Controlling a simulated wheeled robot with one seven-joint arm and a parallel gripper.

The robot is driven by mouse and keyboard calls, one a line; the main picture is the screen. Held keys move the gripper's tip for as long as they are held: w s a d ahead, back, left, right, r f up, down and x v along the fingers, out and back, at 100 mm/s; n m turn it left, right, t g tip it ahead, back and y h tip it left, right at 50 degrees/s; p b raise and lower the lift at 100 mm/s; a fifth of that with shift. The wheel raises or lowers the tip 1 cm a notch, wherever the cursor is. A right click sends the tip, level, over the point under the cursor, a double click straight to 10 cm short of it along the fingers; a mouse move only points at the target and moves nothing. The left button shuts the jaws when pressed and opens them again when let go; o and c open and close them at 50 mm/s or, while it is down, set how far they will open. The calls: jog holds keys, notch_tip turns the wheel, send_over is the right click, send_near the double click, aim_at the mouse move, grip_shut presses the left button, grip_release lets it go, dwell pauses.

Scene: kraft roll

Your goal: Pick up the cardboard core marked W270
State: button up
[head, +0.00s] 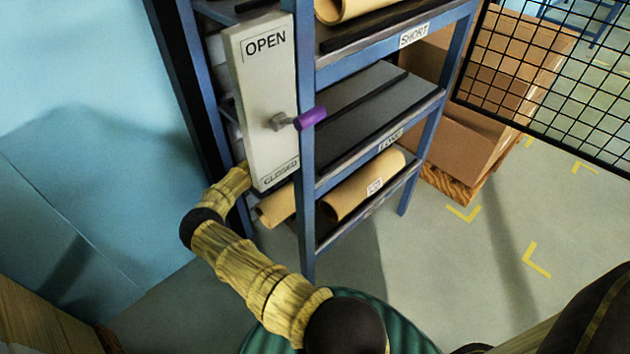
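A third brown roll (352,8) is cut off by the picture's top edge on the top shelf. I cannot tell which one, if any, is marked W270. My arm reaches up from the bottom and bends toward the rack's left side, where its end passes behind the white panel. My gripper is hidden.
The white panel (257,120) marked OPEN and CLOSED carries a purple-gripped lever (309,118) pointing right. The middle shelf (350,115) looks empty. Shelf labels include SHORT (414,34). Large cartons (500,80) stand on a pallet behind black mesh (560,85). Floor at right is open.

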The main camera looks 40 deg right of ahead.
jog(key=c, duration=1.3)
jog(key=shift+r, duration=0.15)
